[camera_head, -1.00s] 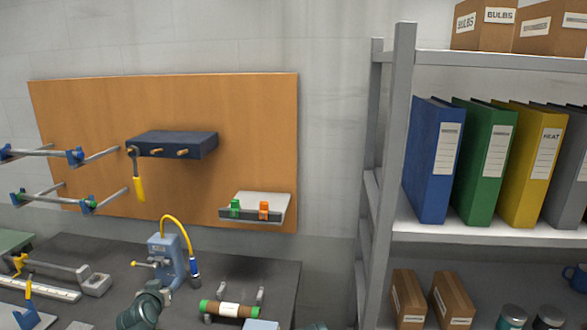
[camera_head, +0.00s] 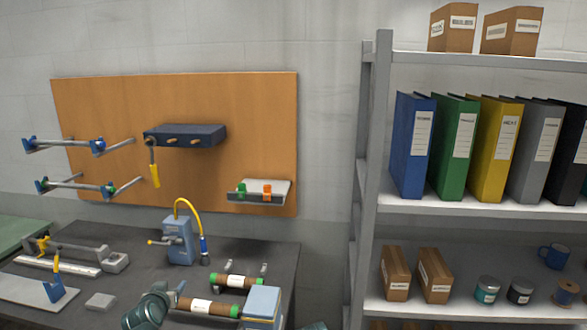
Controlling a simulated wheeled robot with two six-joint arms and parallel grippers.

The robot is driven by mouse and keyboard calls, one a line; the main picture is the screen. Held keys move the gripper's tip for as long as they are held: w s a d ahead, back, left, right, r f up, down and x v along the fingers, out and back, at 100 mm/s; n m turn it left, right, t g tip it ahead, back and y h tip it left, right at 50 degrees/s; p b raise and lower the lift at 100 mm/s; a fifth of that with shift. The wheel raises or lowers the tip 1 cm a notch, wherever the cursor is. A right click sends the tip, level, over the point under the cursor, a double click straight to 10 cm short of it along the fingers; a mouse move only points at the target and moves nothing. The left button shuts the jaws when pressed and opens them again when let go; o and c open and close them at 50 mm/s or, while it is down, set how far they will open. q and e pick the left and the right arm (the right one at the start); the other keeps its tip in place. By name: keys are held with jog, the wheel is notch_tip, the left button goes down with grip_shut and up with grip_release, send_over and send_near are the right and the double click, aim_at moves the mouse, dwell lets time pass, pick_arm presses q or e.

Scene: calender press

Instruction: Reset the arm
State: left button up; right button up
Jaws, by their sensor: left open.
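My left gripper (camera_head: 162,290) shows low in the head view, over the front of the dark workbench (camera_head: 130,243). Its dark green arm part rises from the bottom edge. Its jaws are open and show only small and partly hidden; I see nothing held in them. A brown roll (camera_head: 205,307) with a white label and green end lies just to its right. Another such roll (camera_head: 238,282) lies a little behind. My right gripper is not in view; a dark rounded piece at the bottom edge may be part of my right arm.
A light blue box-shaped unit (camera_head: 262,304) stands right of the rolls. A blue-grey device (camera_head: 178,242) with a yellow hose stands behind. The orange board (camera_head: 230,100) carries racks and a small shelf. A grey shelving unit (camera_head: 480,207) with binders stands at right.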

pick_arm(q)
jog(key=s+d+f+m+g+h+b, duration=0.1)
jog(key=s+d+f+g, duration=0.1)
jog(key=d+f, duration=0.3)
jog(key=s+d+f+m+g+h+b, duration=0.1)
jog(key=s+d+f+g+b, duration=0.1)
jog(key=d, duration=0.6)
jog(key=s+d+f+m+g+h+b, duration=0.1)
jog(key=s+d+f+g+b, duration=0.1)
jog(key=d+f, duration=0.5)
jog(key=shift+s+d+f+m, duration=0.1)
jog(key=shift+s+f+m, duration=0.25)
jog(key=shift+s, duration=0.45)
jog(key=s+d+f+m+g+y+b, duration=0.1)
jog(key=s+d+f+g+b, duration=0.1)
jog(key=s, duration=0.6)
jog(key=s+d+f+g+y+b, duration=0.1)
jog(key=s+d+f+g+b, duration=0.1)
jog(key=s+d+f+g, duration=0.3)
jog(key=s+d, duration=0.1)
jog(key=s, duration=0.2)
jog(key=shift+s+d+f+m+y, duration=0.25)
jog(key=shift+s+f+m+y, duration=0.05)
jog(key=shift+f+m, duration=0.05)
